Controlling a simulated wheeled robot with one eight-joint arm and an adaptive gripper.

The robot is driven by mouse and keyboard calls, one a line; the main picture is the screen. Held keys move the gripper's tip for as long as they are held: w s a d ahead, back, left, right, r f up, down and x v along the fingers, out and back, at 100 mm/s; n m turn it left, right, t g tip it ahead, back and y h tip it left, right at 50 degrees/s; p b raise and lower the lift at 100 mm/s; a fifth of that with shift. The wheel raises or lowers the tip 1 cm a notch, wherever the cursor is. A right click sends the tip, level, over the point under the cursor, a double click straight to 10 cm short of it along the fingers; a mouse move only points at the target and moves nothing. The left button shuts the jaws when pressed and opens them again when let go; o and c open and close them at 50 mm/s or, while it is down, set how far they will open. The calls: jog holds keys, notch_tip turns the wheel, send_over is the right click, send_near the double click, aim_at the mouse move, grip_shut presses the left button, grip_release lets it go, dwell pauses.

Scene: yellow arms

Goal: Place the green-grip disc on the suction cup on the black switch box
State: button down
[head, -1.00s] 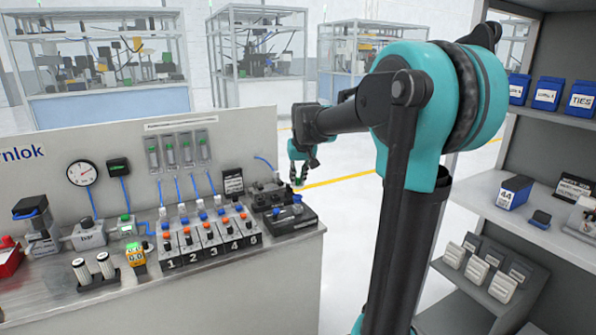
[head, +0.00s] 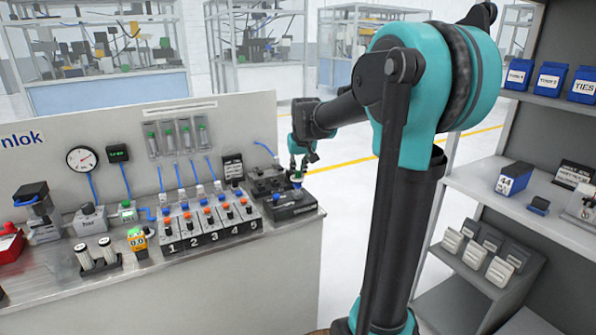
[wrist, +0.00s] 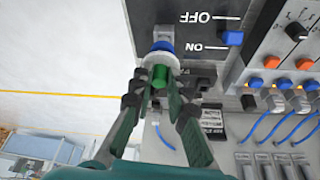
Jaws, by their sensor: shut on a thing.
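The black switch box (head: 291,207) stands at the right end of the bench. In the wrist view its face (wrist: 200,12) carries OFF and ON labels and a blue switch (wrist: 232,38). The blue suction cup (wrist: 161,47) is at the box's left side there. My gripper (head: 299,168) is over the box, its fingers pointing down. In the wrist view it is shut on the green grip (wrist: 160,77) of the disc.
A row of numbered valve units (head: 208,224) with orange and blue knobs stands left of the box. A dark device (head: 266,178) sits behind it. A shelf unit (head: 520,205) is at the right. Floor is open between bench and shelf.

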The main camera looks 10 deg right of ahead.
jog(key=shift+f, duration=0.5)
jog(key=c, duration=1.4)
grip_release()
jog(key=v, duration=1.2)
